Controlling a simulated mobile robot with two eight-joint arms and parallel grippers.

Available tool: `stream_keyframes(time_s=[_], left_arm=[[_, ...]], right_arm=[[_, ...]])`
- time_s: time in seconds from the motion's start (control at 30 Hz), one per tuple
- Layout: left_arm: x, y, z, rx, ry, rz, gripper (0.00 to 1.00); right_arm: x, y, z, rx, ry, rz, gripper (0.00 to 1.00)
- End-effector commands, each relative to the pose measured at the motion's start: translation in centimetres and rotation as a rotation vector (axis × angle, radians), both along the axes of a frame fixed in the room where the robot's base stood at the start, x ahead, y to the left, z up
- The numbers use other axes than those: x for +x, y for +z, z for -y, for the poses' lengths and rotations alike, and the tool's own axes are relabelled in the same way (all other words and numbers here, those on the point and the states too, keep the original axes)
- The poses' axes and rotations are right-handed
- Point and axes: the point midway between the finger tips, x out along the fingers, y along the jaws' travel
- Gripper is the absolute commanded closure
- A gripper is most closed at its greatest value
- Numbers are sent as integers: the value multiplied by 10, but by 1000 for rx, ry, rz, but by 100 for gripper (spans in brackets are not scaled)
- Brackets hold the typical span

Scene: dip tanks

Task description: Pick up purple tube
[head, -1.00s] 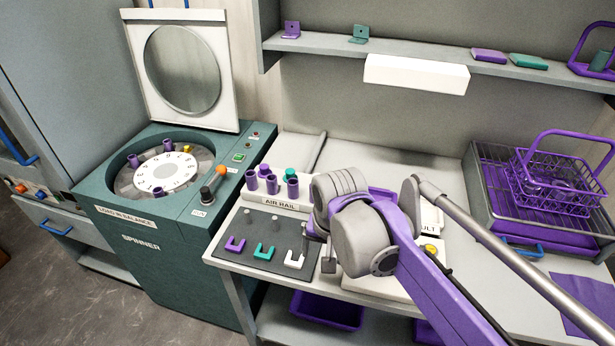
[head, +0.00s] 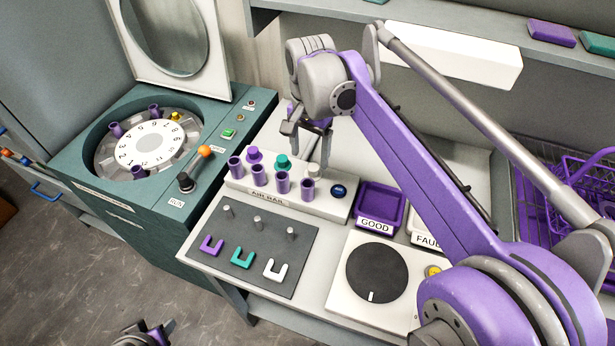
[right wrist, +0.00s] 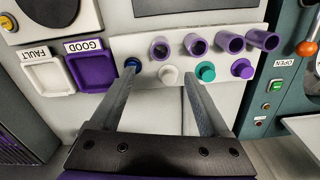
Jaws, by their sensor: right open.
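Several purple tubes stand upright in a row in the white air rail (head: 330,207); the leftmost tube (head: 235,166) and the rightmost tube (head: 307,188) are at the row's ends. They also show in the right wrist view, with one tube (right wrist: 159,48) ahead of the fingers. Other purple tubes, such as this one (head: 116,130), sit in the spinner. My right gripper (head: 312,150) is open and empty, above and behind the right part of the rail. Part of my left arm shows at the bottom edge in the head view; its jaws cannot be made out.
Purple (head: 254,155), teal (head: 283,161) and white (head: 313,170) caps stand behind the tubes, near my right fingers. A blue button (head: 339,191) is at the rail's right end. The purple GOOD tray (head: 379,206) and a round black plate (head: 378,273) lie right. A mat with pegs (head: 255,222) is in front.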

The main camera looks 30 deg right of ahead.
Motion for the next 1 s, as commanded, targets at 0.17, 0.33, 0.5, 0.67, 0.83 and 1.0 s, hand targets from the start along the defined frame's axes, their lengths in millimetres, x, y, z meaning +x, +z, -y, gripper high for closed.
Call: stream_keyframes(time_s=[0.17, 0.33, 0.5, 0.67, 0.83, 1.0], left_arm=[[-1, -3, 0, 0, 0, -2, 50], [-2, -5, 0, 0, 0, -3, 50], [-2, -6, 0, 0, 0, -4, 50], [-2, -5, 0, 0, 0, -3, 50], [-2, -6, 0, 0, 0, -4, 50], [-2, -6, 0, 0, 0, -4, 50]], right_arm=[[1, -20, 0, 1, -5, -3, 21], [0, -46, 0, 0, -4, -2, 21], [0, -58, 0, 0, -4, -1, 21], [-1, -79, -3, 0, -3, -1, 21], [-1, -102, -4, 0, -3, -1, 21], [-1, -108, -4, 0, -3, -1, 21]])
